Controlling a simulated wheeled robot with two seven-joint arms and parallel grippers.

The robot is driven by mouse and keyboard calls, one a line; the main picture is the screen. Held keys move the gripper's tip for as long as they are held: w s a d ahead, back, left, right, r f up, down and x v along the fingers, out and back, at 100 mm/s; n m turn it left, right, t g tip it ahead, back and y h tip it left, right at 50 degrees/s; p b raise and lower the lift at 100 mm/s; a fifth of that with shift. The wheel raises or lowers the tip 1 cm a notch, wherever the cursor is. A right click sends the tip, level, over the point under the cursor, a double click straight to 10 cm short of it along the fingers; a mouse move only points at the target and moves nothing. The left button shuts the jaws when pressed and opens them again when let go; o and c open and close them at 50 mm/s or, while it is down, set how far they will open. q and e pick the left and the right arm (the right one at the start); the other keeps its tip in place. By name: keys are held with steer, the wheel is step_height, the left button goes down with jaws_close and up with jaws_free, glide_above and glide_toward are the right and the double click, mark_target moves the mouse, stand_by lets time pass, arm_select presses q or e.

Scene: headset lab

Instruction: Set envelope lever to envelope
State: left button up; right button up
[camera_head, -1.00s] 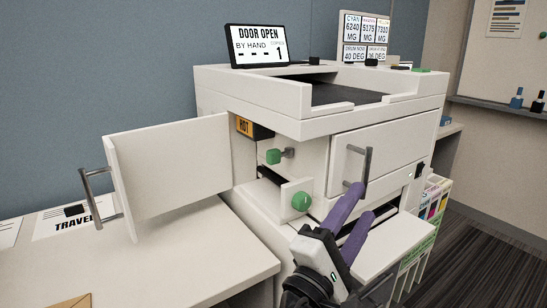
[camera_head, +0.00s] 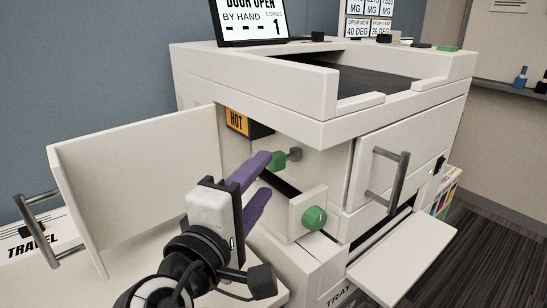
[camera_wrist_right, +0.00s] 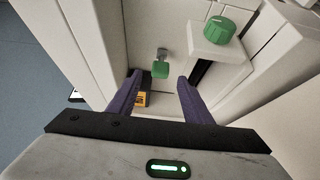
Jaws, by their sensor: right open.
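A small green lever handle (camera_head: 279,163) on a short grey stem sticks out inside the open side bay of the white printer; it looks like the envelope lever, though no label on it is readable. My right gripper (camera_head: 267,174), with purple fingers, is open and points at this lever. In the right wrist view the lever (camera_wrist_right: 160,69) shows between and just beyond the two fingertips (camera_wrist_right: 159,79); I see no clear contact. A finger covers part of the lever's surroundings in the head view. My left gripper is not in view.
A round green knob (camera_head: 314,218) on a white block sits to the right of and below the lever. The open side door (camera_head: 140,185) stands left of my gripper. An orange HOT label (camera_head: 236,121) is above the bay. A screen (camera_head: 249,20) reads DOOR OPEN.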

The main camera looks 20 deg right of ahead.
mark_target(273, 167)
steer(key=x, duration=0.6)
steer(key=shift+f+b, duration=0.1)
steer(key=shift+b, duration=0.2)
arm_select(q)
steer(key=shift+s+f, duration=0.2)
arm_select(e)
steer(key=shift+x, duration=0.8)
